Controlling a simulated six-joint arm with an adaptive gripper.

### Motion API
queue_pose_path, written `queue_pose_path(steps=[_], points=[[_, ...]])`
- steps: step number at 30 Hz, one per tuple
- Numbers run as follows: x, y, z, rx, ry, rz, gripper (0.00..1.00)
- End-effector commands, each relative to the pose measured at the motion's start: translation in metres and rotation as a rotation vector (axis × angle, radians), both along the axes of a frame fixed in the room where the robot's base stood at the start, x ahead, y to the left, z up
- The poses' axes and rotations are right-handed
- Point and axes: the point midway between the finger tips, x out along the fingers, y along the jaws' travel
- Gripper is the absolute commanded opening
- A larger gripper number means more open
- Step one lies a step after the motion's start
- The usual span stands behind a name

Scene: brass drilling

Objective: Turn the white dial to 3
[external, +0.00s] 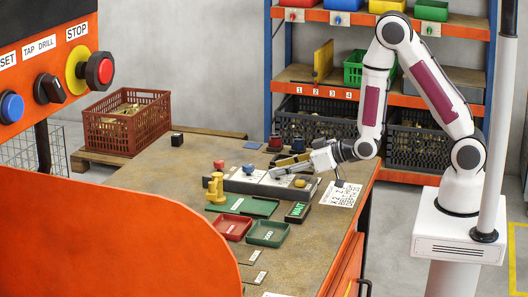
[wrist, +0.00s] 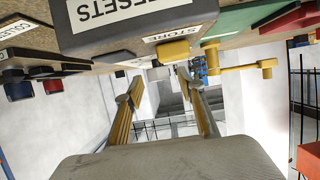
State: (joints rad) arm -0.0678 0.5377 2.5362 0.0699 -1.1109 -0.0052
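I cannot make out a white dial in either view; my gripper may hide it in the external view. A long grey control box (external: 242,187) lies on the bench, with a pale plate and a yellow button (external: 300,183) at its right end. In the wrist view the box's end with the "PRESETS" label (wrist: 135,10) and the yellow button (wrist: 172,50) by "STORE" show at the top. My gripper (external: 276,167) is just above the box, pointing left. In the wrist view its two fingers (wrist: 157,80) are apart, with nothing visible between them.
Red (external: 235,227) and green (external: 268,233) trays and a "WAIT" display (external: 297,212) lie in front. Dark cups (external: 275,143) stand behind. A printed sheet (external: 342,193) lies right. The bench's left middle is clear.

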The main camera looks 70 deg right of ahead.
Motion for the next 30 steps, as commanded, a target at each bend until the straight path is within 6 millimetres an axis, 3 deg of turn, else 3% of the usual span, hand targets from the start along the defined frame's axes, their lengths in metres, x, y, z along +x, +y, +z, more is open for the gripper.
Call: queue_pose_path(steps=[30], points=[[0.001,0.0,0.077,0.001,-0.005,0.0,0.39]])
